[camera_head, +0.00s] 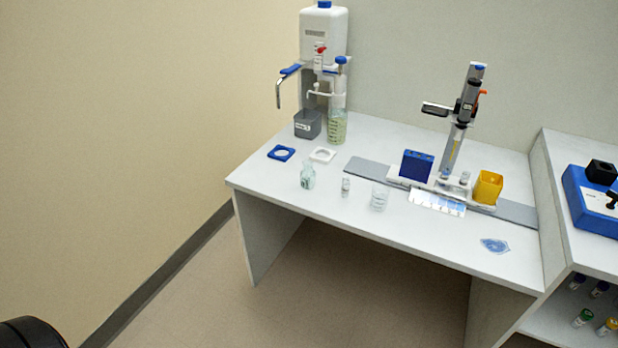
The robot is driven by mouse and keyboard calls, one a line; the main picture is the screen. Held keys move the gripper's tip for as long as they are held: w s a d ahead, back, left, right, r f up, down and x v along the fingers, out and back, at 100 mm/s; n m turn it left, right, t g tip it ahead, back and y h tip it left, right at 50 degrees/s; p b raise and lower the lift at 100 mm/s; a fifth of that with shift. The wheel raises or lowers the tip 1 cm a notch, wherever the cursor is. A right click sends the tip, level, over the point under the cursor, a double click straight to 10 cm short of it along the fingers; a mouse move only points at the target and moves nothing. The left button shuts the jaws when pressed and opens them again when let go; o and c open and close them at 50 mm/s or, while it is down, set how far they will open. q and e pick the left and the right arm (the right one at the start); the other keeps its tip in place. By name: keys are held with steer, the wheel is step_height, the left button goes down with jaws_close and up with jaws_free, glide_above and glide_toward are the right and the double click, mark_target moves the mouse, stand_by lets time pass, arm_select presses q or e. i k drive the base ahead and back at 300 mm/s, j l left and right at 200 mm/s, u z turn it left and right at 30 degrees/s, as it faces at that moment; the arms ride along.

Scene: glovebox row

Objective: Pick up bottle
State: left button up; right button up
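A small clear bottle (307,176) with a pale greenish tint stands upright near the table's front left edge. A larger bottle (337,127) with yellowish-green liquid and a blue-topped dispenser stands behind it near the back. The frame does not show which bottle the task names. A small clear vial (345,187) stands right of the small bottle. Neither of my grippers is in view.
The white table (262,180) also holds a clear beaker (379,197), a blue ring holder (281,153), a white ring holder (322,155), a grey bin (307,124), a blue rack (416,165), a yellow cup (488,187) and a pipette stand (463,120). Floor (200,310) in front is clear.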

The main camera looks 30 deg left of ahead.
mark_target(308, 175)
steer(key=i+j, duration=0.1)
steer(key=j, duration=0.55)
steer(key=i+j, duration=0.1)
steer(key=j, duration=0.6)
steer(key=i+j+z, duration=0.1)
steer(key=j, duration=1.25)
steer(key=i, duration=0.05)
